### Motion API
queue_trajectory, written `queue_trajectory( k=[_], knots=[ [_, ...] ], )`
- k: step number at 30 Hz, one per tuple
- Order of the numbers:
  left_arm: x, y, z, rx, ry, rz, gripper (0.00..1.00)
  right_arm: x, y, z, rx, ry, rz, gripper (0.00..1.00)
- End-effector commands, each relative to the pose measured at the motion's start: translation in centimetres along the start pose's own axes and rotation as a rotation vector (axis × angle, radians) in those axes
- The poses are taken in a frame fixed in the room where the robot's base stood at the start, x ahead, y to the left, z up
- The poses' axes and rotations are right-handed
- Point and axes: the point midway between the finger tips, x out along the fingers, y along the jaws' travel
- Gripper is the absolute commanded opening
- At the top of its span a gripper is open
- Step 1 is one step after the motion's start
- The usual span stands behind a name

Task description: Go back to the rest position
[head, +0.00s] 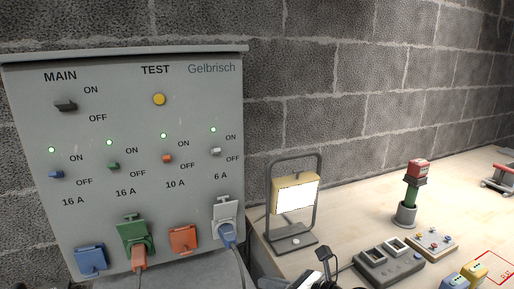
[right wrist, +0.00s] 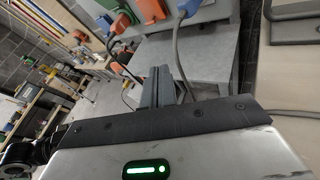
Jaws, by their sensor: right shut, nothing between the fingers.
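My right gripper (head: 324,254) shows at the bottom edge of the head view, in front of the bench and right of the lamp's foot. In the right wrist view its fingers (right wrist: 156,88) are together with nothing between them. It is apart from the grey power panel (head: 120,135). My left gripper is not in the head view.
An orange plug (head: 138,258) sits in the green socket and a blue plug (head: 228,232) in the grey one; cables hang below. A work lamp (head: 295,195), a dark grey box (head: 388,266) and a red-topped green tool (head: 412,190) stand on the bench (head: 350,205).

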Motion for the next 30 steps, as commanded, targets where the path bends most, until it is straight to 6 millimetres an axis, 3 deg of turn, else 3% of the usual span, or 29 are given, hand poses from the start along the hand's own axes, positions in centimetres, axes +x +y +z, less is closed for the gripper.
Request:
queue_trajectory(
  k=[4, 8, 11, 15, 18, 22, 23, 30],
  knots=[
    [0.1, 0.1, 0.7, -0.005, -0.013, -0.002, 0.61, -1.6, 2.7, -0.3, 0.534, -0.248, 0.044, 0.00],
    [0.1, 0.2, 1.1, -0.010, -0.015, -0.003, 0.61, -5.1, 2.3, -2.1, 1.187, -0.509, 0.027, 0.00],
    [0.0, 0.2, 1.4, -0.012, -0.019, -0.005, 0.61, -8.4, 1.0, -5.8, 1.690, -0.689, -0.033, 0.00],
    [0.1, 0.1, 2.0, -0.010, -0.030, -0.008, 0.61, -12.4, 1.1, -12.9, 2.291, -0.890, -0.155, 0.00],
    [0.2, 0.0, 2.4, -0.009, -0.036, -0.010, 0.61, -14.6, 2.4, -17.6, 2.634, -1.000, -0.250, 0.00],
    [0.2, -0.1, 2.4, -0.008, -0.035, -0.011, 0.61, -16.3, 4.4, -21.1, 2.907, -1.083, -0.339, 0.00],
    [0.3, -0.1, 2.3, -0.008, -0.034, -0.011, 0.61, -16.5, 4.7, -21.6, -2.910, 1.081, 0.348, 0.00],
    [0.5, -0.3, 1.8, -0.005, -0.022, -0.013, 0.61, -16.8, 5.3, -22.4, -2.839, 1.046, 0.354, 0.00]
  ],
)
